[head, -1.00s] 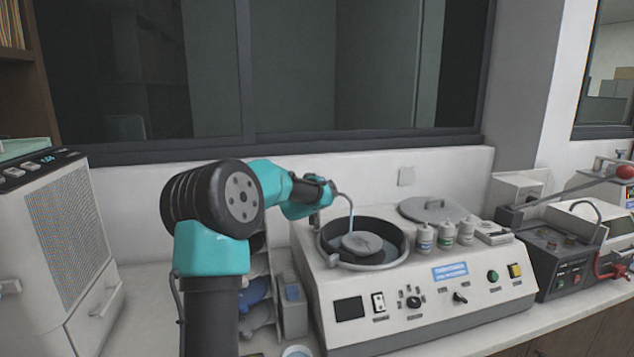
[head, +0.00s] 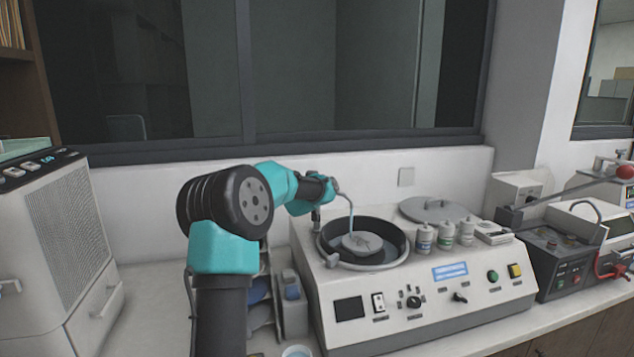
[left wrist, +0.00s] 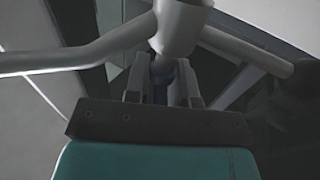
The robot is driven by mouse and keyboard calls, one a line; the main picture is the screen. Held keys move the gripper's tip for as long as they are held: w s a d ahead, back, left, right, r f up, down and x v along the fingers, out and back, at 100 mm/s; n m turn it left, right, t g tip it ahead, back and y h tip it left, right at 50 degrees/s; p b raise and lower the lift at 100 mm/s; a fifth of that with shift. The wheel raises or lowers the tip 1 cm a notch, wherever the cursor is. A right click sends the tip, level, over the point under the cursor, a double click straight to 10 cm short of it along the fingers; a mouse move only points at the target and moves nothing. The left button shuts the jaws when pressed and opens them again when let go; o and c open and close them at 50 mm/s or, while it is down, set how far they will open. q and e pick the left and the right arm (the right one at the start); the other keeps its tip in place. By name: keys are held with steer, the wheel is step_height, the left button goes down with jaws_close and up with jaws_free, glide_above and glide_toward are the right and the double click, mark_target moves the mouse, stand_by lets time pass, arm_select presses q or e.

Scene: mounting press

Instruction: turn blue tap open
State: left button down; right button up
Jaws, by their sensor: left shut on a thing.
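A thin grey spout (head: 349,208) curves over the black bowl (head: 391,232) of the polishing machine, above a pale round disc (head: 361,243). My left gripper (head: 327,189) is at the tap behind the bowl's left side. The left wrist view shows my left gripper (left wrist: 162,88) with its two jaws shut on a small dark blue part, the blue tap (left wrist: 160,71), below the grey pipe body (left wrist: 176,30). The jaws cover most of the tap, and in the head view my arm hides it. My right gripper is not in view.
The machine's front panel (head: 420,305) has knobs and buttons. Several small white bottles (head: 446,233) and a round grey lid (head: 436,209) stand on its top, right of the bowl. A wall and window are close behind. A beige cabinet machine (head: 60,250) stands at the left.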

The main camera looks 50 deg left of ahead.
arm_select(q)
steer(key=shift+n+g+y, duration=0.6)
steer(key=shift+n+y, duration=0.1)
steer(key=shift+y, duration=0.2)
steer(key=c, duration=1.2)
jaws_free()
steer(key=shift+d, duration=0.1)
steer(key=v, duration=1.7)
steer(key=shift+s+d, duration=0.1)
steer(key=shift+s, duration=0.05)
